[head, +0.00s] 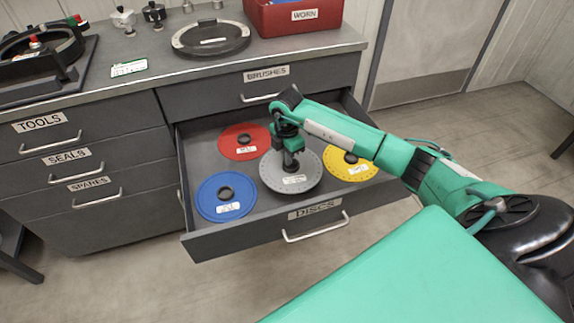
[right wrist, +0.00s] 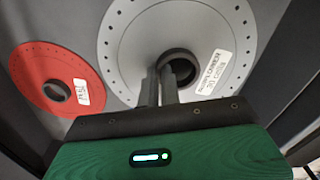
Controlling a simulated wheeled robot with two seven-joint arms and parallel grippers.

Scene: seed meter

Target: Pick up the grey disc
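The grey disc (head: 273,176) lies in the open drawer among the other discs, with a dark raised hub and a white label. In the right wrist view the grey disc (right wrist: 128,45) fills the upper middle. My right gripper (head: 291,162) points down at its hub. In that view its two fingers (right wrist: 160,82) are close together at the near left of the hub ring. They appear closed on the ring wall, one inside and one outside; the contact is partly hidden. The disc looks flat, and no gap beneath it shows. My left gripper is not in view.
The drawer also holds a red disc (head: 232,148), a blue disc (head: 211,208) and a yellow disc (head: 340,171). Its front wall (head: 250,227) is labelled DISCS. A red WORN bin (head: 275,19) and a round black-rimmed part (head: 210,38) stand on the counter above.

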